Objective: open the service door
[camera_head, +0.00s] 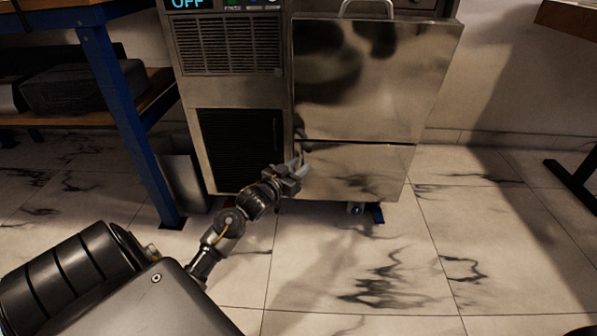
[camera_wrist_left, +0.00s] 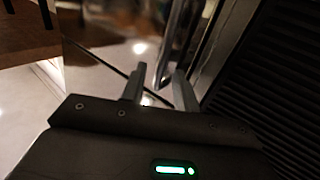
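A steel cabinet (camera_head: 240,95) stands ahead, with steel front panels (camera_head: 375,75) on its right and a black louvred panel (camera_head: 238,150) at lower left. No label shows which is the service door. My left gripper (camera_head: 299,163) is low in front of the cabinet, near the seam between the louvred panel and the lower steel panel (camera_head: 350,172). In the left wrist view, its two fingers (camera_wrist_left: 158,90) are apart, with nothing seen held. A shiny upright bar (camera_wrist_left: 172,40) shows just beyond the gap; contact cannot be told. My right gripper is not in view.
A blue-legged bench (camera_head: 120,95) with a dark case (camera_head: 75,88) on its shelf stands at left. A dark table (camera_head: 570,18) is at right. The marble floor (camera_head: 370,265) in front of the cabinet is mostly clear. A display on the cabinet (camera_head: 188,4) reads OFF.

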